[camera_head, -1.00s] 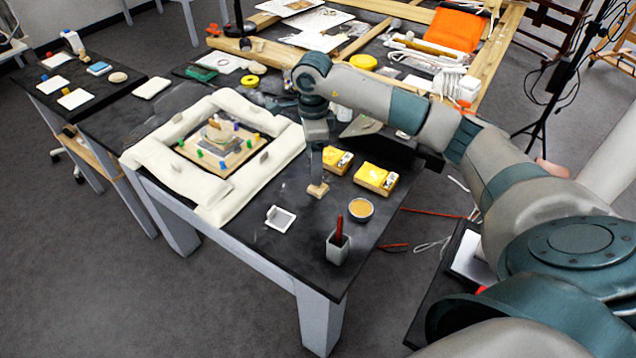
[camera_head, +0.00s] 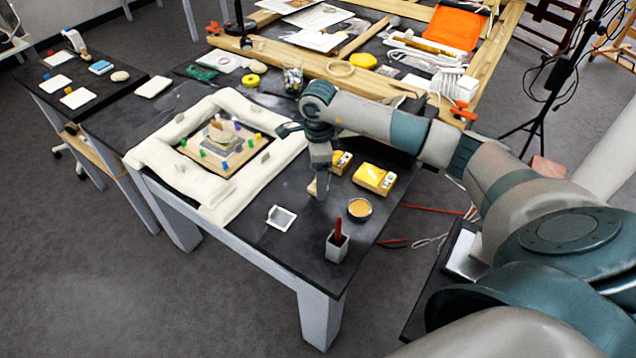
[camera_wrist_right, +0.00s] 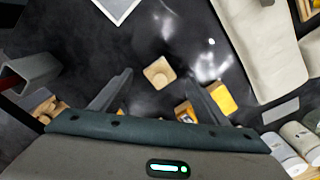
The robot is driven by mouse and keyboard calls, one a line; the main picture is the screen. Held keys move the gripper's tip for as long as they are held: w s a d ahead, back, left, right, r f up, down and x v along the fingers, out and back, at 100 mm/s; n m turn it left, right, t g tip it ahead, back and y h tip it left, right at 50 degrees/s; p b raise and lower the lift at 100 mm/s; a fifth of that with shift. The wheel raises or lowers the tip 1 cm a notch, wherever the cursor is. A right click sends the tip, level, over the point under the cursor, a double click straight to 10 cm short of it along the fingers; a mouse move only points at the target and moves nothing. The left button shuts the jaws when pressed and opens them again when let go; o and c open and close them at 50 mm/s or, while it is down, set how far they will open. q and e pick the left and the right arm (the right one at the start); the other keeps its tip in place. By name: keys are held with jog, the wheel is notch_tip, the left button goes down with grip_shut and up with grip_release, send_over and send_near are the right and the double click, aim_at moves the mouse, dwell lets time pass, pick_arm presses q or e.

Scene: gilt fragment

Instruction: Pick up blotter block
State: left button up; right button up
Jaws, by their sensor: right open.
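The blotter block, a small tan wooden block (camera_head: 312,187), stands on the black tabletop and is partly hidden behind my right gripper (camera_head: 321,190) in the head view. In the right wrist view the block (camera_wrist_right: 158,71) lies between and just ahead of the two spread fingers of my right gripper (camera_wrist_right: 158,84). The fingers are apart and hold nothing; no contact with the block shows. My left gripper is not in view.
Near the block are a white-framed pad (camera_head: 281,217), a round tan dish (camera_head: 359,209), a grey cup with a red-handled tool (camera_head: 337,245) and yellow boxes (camera_head: 375,178). Padded cream bolsters (camera_head: 225,205) surround a gilt fragment board to the left.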

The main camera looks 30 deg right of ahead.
jog(key=shift+w+f, duration=0.1)
jog(key=shift+f, duration=0.85)
jog(key=c, duration=1.2)
